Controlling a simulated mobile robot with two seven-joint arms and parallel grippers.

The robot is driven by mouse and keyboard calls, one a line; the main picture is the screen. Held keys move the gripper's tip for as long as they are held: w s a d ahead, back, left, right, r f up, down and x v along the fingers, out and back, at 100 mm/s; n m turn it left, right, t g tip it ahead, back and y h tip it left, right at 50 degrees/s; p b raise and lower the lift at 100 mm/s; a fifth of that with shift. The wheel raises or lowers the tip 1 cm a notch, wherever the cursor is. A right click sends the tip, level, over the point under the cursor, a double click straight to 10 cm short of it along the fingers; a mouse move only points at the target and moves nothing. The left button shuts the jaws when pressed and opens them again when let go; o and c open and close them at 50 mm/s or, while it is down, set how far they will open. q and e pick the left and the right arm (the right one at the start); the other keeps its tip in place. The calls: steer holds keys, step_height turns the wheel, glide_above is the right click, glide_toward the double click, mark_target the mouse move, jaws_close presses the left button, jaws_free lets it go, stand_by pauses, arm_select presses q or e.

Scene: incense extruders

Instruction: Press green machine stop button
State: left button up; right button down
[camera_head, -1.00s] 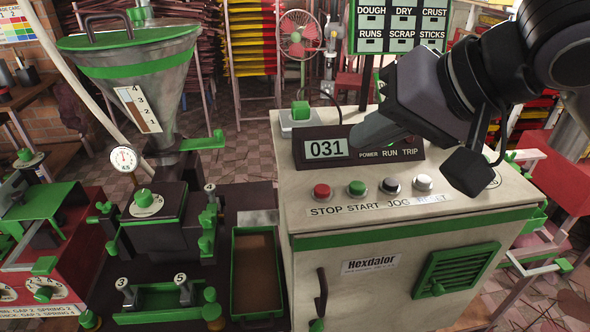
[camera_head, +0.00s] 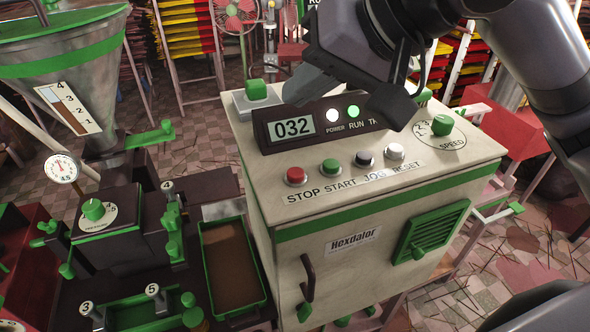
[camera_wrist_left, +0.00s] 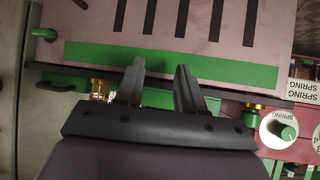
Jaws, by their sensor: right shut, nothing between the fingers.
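The cream control cabinet (camera_head: 345,228) with green trim stands in the middle of the head view. Its red STOP button (camera_head: 296,176) is at the left end of the button row, beside the green START button (camera_head: 330,166). The display (camera_head: 293,128) reads 032, and the white POWER and green RUN lamps are lit. My right gripper (camera_head: 297,91) is shut and empty, above and behind the display box, apart from the STOP button. My left gripper (camera_wrist_left: 160,70) is open and empty in the left wrist view, over a green strip edging a slotted pinkish panel.
A dark JOG button (camera_head: 365,158), a white RESET button (camera_head: 396,151) and a green speed knob (camera_head: 442,125) share the sloped top. A green-rimmed tray (camera_head: 205,271) and the hopper machine (camera_head: 80,90) stand to the left. A fan (camera_head: 235,12) is behind.

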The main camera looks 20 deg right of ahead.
steer(key=b, duration=0.8)
glide_above(302, 174)
step_height(302, 174, down, 8)
steer(key=shift+r, duration=0.25)
steer(key=shift+f, duration=0.55)
stand_by(0.8)
steer(key=shift+f, duration=0.1)
steer(key=shift+f, duration=0.35)
